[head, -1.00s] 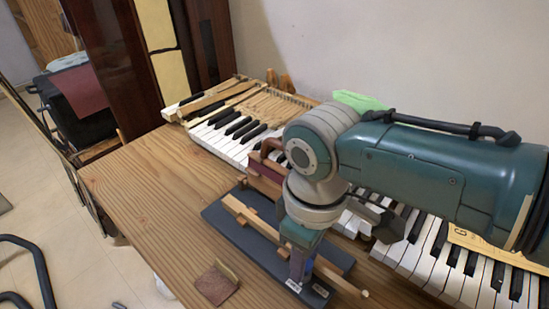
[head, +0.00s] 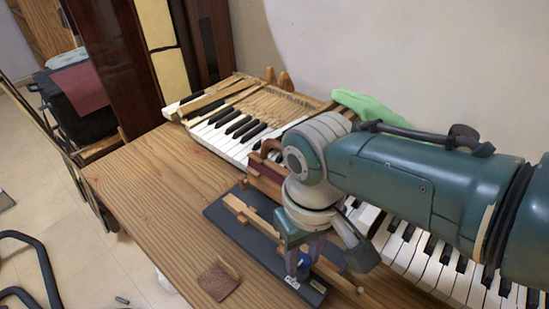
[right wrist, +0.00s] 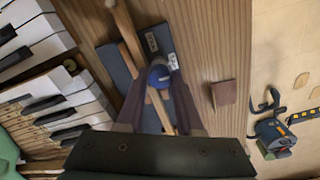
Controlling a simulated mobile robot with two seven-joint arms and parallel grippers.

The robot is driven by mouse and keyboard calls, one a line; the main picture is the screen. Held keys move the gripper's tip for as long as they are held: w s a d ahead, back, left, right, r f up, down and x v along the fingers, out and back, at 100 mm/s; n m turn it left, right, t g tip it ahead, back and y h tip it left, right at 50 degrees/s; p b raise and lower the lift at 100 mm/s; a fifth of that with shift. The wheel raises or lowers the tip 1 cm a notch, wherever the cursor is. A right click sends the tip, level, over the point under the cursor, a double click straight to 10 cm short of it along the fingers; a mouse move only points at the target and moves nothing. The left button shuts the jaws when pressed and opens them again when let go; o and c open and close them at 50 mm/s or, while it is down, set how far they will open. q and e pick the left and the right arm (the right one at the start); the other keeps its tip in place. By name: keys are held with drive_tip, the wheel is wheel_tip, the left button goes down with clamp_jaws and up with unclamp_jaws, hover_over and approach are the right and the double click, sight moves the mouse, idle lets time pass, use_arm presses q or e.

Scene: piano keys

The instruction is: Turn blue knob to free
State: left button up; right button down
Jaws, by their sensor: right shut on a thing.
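The blue knob (right wrist: 158,76) sits between the fingertips of my right gripper (right wrist: 160,86) in the right wrist view, with a pale mark on its top. The knob is on a dark blue-grey base (head: 238,230) that carries a pale wooden bar. Two small white labels (right wrist: 151,42) lie on the base beside the knob; their words are too small to read. In the head view my right gripper (head: 301,270) points down at the near end of the base, shut on the knob, and its fingers largely hide it. My left gripper is not in view.
Piano keys (head: 230,135) run along the back of the wooden table (head: 140,185). A brown square pad (head: 217,282) lies left of the base. A green cloth (head: 365,105) lies behind my right arm. The table's left part is clear.

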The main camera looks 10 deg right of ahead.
sight(302, 260)
drive_tip(key=c, duration=0.6)
unclamp_jaws()
drive_tip(key=shift+o, duration=0.2)
wheel_tip(302, 260, up, 10)
drive_tip(key=p, duration=0.5)
